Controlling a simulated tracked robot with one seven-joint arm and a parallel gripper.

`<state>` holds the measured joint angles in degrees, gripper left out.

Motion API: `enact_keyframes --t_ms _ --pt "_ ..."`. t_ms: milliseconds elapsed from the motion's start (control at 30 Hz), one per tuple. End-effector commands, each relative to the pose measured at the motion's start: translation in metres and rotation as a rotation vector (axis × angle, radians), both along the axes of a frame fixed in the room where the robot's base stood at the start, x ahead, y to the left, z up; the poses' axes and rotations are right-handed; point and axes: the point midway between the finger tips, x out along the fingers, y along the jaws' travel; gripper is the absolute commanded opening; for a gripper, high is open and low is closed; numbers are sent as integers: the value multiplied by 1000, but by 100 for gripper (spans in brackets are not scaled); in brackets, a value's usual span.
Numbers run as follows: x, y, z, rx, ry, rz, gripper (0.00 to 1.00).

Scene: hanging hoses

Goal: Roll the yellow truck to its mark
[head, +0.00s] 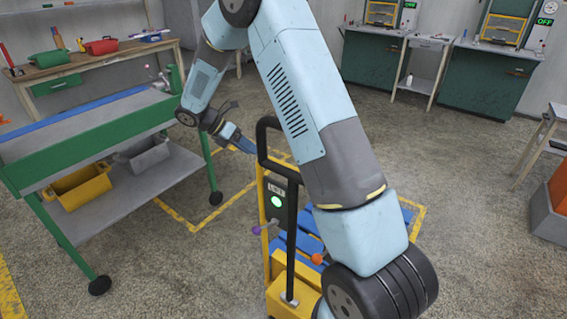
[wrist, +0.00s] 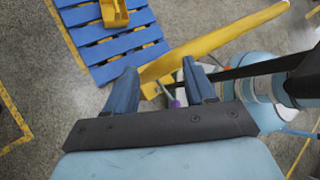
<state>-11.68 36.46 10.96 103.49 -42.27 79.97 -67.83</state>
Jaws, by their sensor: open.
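The yellow truck (head: 284,285) stands at the lower middle of the head view, with a black loop handle (head: 263,142), a panel with a lit green lamp, and purple and orange knobs. My arm hides part of it. A blue slatted pallet (head: 311,246) lies behind its upright. My gripper (head: 243,144) is open, just left of the handle's top. In the wrist view, my open gripper (wrist: 164,78) has the truck's yellow upright (wrist: 215,42) below it and nothing clearly between its fingers. Yellow floor lines (head: 184,219) outline a bay left of the truck; more lines run beside the pallet.
A green cart (head: 95,135) with a yellow bin below stands close on the left. A wooden bench (head: 85,65) is behind it. Green machine stands (head: 485,80) line the back right. An orange crate (head: 557,190) is at the right edge. Open floor lies between.

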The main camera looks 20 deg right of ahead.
Motion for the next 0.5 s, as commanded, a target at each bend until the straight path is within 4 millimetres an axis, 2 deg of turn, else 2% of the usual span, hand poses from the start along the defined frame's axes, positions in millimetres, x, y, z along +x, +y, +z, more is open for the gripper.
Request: enact_keyframes --t_ms 33,200,333,500 --pt "-19 8 -7 -53 115 126 55" --pt "-65 25 -13 -245 501 515 55" --pt "-85 35 -13 -372 725 714 55" --pt "-98 43 -11 -470 884 842 55"
